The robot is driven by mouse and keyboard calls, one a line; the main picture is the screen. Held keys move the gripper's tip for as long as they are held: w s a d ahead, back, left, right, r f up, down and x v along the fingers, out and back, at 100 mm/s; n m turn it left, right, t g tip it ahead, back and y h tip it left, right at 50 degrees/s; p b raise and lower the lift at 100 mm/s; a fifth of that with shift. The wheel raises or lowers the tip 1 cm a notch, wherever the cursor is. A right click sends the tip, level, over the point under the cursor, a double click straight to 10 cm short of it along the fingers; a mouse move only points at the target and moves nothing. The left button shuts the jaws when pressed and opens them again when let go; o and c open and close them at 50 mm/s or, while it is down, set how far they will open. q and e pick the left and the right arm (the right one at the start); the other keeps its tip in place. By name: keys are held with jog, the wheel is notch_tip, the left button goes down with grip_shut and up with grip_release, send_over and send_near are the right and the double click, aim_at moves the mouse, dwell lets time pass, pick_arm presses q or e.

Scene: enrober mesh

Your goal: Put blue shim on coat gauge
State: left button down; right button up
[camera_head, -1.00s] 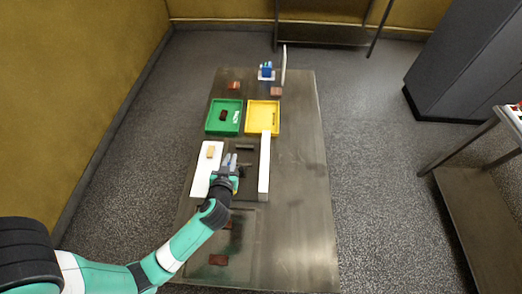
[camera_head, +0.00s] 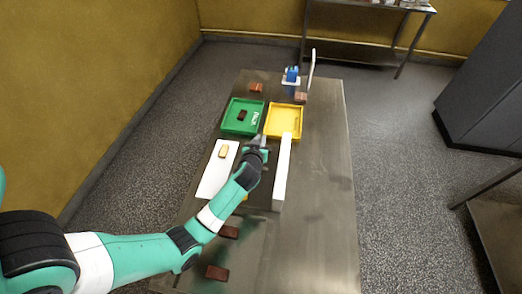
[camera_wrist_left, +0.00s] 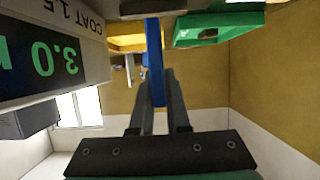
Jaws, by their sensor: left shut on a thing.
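In the left wrist view the blue shim (camera_wrist_left: 155,62) stands as a narrow upright strip between the fingers of my left gripper (camera_wrist_left: 157,85), which is shut on it. A white unit with a dark display (camera_wrist_left: 45,55) reading a green 3.0 and the word COAT, upside down, is close at the left; it looks like the coat gauge. In the head view my left gripper (camera_head: 262,141) is over the table, between the white board and the long white block, just short of the yellow tray. The shim cannot be made out there. My right gripper is not in view.
The green tray (camera_head: 226,127) holds a dark brown piece. The yellow tray (camera_head: 298,121) is beside it. A long white block (camera_head: 279,190) stands right of my arm; a white board (camera_head: 211,184) with a tan piece lies left. Brown pieces lie on the table (camera_head: 325,210), whose right side is clear.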

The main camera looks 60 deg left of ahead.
pick_arm(q)
jog(key=shift+w+a+f, duration=0.15)
jog(key=shift+f, duration=0.2)
notch_tip(320, 180, down, 3)
jog(key=shift+f+b, duration=0.1)
jog(key=shift+b, duration=0.6)
jog(key=shift+w, duration=0.1)
jog(key=shift+f, duration=0.15)
jog(key=c, duration=0.9)
grip_release()
